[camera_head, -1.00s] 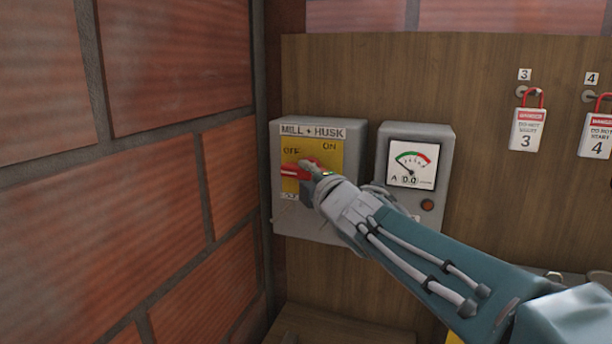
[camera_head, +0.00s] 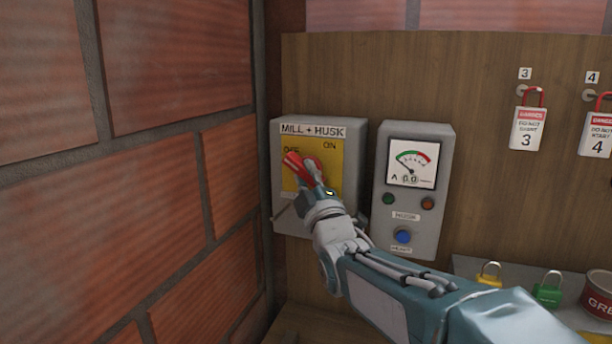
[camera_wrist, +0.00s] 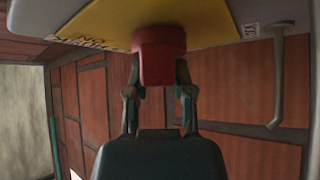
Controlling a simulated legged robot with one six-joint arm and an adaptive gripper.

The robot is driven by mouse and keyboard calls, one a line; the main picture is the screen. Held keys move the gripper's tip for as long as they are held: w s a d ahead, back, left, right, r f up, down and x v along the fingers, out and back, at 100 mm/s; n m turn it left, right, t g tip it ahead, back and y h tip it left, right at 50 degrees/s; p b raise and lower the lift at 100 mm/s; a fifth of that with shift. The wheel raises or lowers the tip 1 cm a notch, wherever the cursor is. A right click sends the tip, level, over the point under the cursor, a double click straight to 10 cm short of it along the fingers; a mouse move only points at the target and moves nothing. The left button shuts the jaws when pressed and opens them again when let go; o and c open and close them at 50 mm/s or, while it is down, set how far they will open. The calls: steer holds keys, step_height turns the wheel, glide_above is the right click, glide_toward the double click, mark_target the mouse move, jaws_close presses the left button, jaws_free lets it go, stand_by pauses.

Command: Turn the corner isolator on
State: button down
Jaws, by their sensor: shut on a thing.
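The corner isolator (camera_head: 335,203) is a grey box marked MILL + HUSK beside the brick corner. Its yellow plate (camera_head: 331,163) has OFF at upper left and ON at upper right. The red handle (camera_head: 293,161) points up and left, its end near the OFF mark. My gripper (camera_head: 311,176) is shut on the handle from the front and below, hiding part of it and the plate's lower part. In the wrist view the red handle (camera_wrist: 158,52) sits between my two fingers, against the yellow plate (camera_wrist: 205,20).
A grey meter box (camera_head: 414,160) stands just right of the isolator, with a dial, lamps and a blue button (camera_head: 403,236). The brick wall (camera_head: 160,200) is close on the left. Red tagged padlocks (camera_head: 528,125) hang at right; yellow and green padlocks (camera_head: 548,291) sit on a shelf below.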

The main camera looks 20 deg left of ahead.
steer(key=shift+a+f+m, duration=0.1)
steer(key=shift+f+m, duration=0.3)
steer(key=shift+c, duration=2.4)
jaws_free()
steer(key=shift+r, duration=0.2)
steer(key=v, duration=1.2)
steer(key=shift+a+f, duration=0.2)
steer(key=shift+f, duration=0.1)
steer(key=shift+w, duration=0.1)
